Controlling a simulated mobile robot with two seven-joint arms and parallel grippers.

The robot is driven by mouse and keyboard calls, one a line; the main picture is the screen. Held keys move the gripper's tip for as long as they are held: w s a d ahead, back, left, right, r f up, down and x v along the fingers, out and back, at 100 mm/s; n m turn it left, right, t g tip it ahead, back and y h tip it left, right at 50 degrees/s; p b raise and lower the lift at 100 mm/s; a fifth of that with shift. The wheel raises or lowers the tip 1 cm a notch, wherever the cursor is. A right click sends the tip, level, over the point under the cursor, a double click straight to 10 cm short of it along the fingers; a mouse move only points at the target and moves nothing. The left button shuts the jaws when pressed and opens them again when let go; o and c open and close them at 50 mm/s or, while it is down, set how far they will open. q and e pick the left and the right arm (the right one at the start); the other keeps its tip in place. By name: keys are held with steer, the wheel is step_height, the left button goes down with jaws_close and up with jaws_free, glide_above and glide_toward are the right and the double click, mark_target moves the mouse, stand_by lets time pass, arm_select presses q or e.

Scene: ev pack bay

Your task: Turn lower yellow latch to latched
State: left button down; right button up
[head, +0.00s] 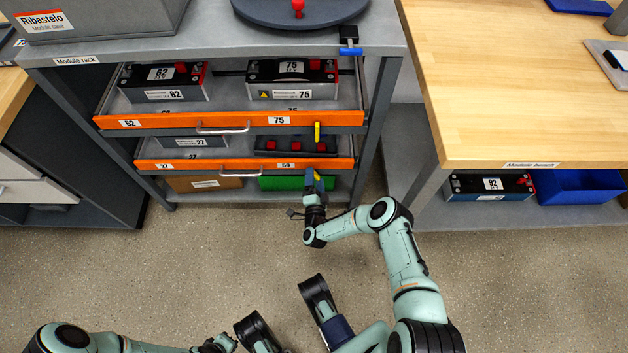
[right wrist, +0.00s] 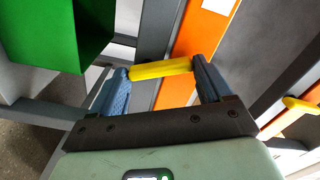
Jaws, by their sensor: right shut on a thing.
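The lower yellow latch (head: 309,177) sits at the right part of the lower orange drawer front (head: 230,164). It also shows in the right wrist view (right wrist: 160,69) as a yellow bar spanning between my fingertips, crossing the orange front. My right gripper (head: 314,184) is shut on this latch, with a finger at each end of the bar. The gripper partly hides the latch in the head view. My left arm is low at the left of the head view; its gripper (head: 222,343) is small and partly cut off at the bottom edge.
An upper yellow latch (head: 317,131) stands upright at the upper orange drawer front (head: 210,124). A green bin (head: 285,183) and a brown box (head: 203,184) lie on the shelf below. The module bench (head: 520,90) stands to the right. Open floor (head: 180,270) lies in front of the rack.

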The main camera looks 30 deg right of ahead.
arm_select(q)
steer(key=shift+s+f, duration=0.25)
steer(key=shift+s, duration=0.1)
arm_select(e)
steer(key=m, duration=0.4)
steer(key=shift+s+d+r+m, duration=0.1)
steer(key=shift+d+r+m, duration=0.05)
steer(key=shift+d+m, duration=0.2)
steer(key=shift+m, duration=0.25)
steer(key=o, duration=1)
arm_select(q)
steer(key=shift+s, duration=0.1)
arm_select(e)
steer(key=shift+a, duration=0.1)
